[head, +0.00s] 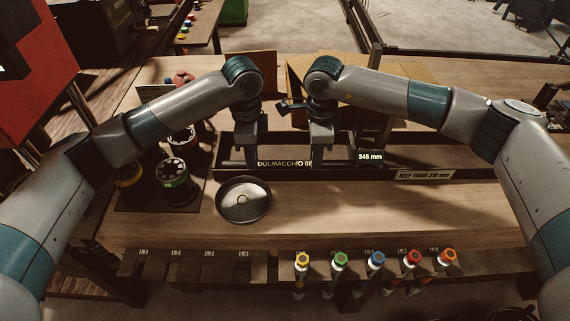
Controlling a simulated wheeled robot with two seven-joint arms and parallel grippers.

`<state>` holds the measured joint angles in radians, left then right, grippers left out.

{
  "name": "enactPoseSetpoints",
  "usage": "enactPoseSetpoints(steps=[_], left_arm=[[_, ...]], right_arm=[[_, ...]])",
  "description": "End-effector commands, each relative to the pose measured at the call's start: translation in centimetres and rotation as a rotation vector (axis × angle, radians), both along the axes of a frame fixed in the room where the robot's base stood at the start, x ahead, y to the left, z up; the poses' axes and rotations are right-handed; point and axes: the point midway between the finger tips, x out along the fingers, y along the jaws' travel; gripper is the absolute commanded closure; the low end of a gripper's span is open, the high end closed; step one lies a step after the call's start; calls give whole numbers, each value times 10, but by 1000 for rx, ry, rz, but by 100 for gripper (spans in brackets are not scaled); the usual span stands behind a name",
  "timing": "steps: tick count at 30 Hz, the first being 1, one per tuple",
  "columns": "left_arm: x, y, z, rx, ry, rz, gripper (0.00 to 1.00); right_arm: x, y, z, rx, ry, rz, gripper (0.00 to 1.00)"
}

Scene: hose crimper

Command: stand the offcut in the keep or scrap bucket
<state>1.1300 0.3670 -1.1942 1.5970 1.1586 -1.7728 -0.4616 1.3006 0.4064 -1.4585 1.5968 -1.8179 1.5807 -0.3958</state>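My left gripper (247,155) points down into a long dark trough (285,175) lettered "DOLMACCHIO 08". My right gripper (320,155) points down into the same trough, a little to the right. A small display (369,156) on the trough reads "345 mm". A label (425,175) at its right reads "KEEP FROM 310 mm". The offcut cannot be made out; the trough's front wall and my grippers hide much of the inside. I cannot tell whether either gripper is shut or holds anything. I cannot make out a clearly marked keep or scrap bucket.
A round metal dish (243,200) stands on the bench in front of the trough. Dark cylinders with coloured rings (174,173) stand on a mat at the left. Several colour-capped markers (375,261) hang along the front rail. Cardboard boxes (400,71) stand behind.

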Motion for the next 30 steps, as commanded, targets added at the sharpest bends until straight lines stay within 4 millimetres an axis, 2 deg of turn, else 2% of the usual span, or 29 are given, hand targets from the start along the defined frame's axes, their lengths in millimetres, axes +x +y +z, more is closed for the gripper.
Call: enactPoseSetpoints(steps=[14, 30], left_arm=[[0, 0, 6, 0, -1, 0, 100], [0, 0, 44, 0, -1, 0, 100]], right_arm=[[0, 0, 6, 0, -1, 0, 100], [0, 0, 44, 0, -1, 0, 100]])
